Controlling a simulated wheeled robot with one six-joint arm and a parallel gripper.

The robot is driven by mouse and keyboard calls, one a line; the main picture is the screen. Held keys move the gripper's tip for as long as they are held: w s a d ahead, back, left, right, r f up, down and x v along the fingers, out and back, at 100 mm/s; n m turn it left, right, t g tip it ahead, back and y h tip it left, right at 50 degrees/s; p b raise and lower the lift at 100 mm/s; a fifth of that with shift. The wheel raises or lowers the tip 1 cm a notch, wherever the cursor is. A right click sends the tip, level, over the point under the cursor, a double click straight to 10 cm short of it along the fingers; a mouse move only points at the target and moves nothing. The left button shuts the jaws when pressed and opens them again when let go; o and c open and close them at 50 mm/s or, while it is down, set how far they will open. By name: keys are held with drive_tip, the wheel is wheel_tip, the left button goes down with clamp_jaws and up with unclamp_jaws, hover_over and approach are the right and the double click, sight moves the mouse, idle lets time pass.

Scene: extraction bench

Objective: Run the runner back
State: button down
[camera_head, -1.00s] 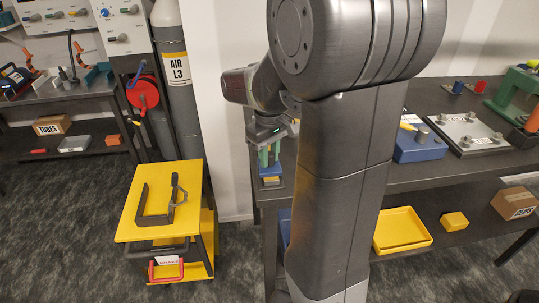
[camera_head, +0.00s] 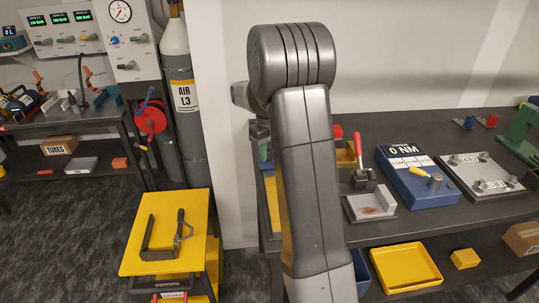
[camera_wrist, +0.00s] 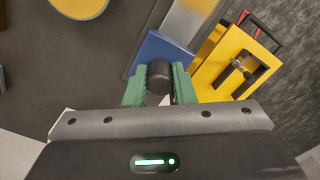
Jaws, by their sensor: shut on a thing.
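In the wrist view my gripper (camera_wrist: 159,85) has its green fingers closed on a dark round knob (camera_wrist: 159,72). The knob stands over a blue block (camera_wrist: 150,47), which may be the runner. A silver strip (camera_wrist: 187,22), perhaps its rail, runs away from the block toward the top of the picture. In the head view my gripper (camera_head: 263,152) is small and partly hidden by my arm, at the left end of the bench. A yellow strip (camera_head: 272,205) shows just below it; the knob and most of the block are hidden there.
A yellow stand (camera_head: 140,262) with a dark latch on top is left of the bench. A red-handled clamp (camera_head: 361,170), a blue "0 NM" box (camera_head: 405,180) and a plate with metal knobs (camera_head: 482,172) stand right of my arm. A yellow tray (camera_head: 405,270) is on the lower shelf.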

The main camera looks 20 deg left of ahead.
drive_tip(key=shift+w+a, duration=0.4)
drive_tip(key=shift+w, duration=0.3)
drive_tip(key=shift+r, duration=0.15)
drive_tip(key=shift+w+a, duration=0.1)
drive_tip(key=c, duration=1.2)
unclamp_jaws()
drive_tip(key=shift+w, duration=0.1)
wheel_tip(320, 180, up, 14)
drive_tip(key=shift+f+b, duration=0.2)
drive_tip(key=shift+b, duration=0.25)
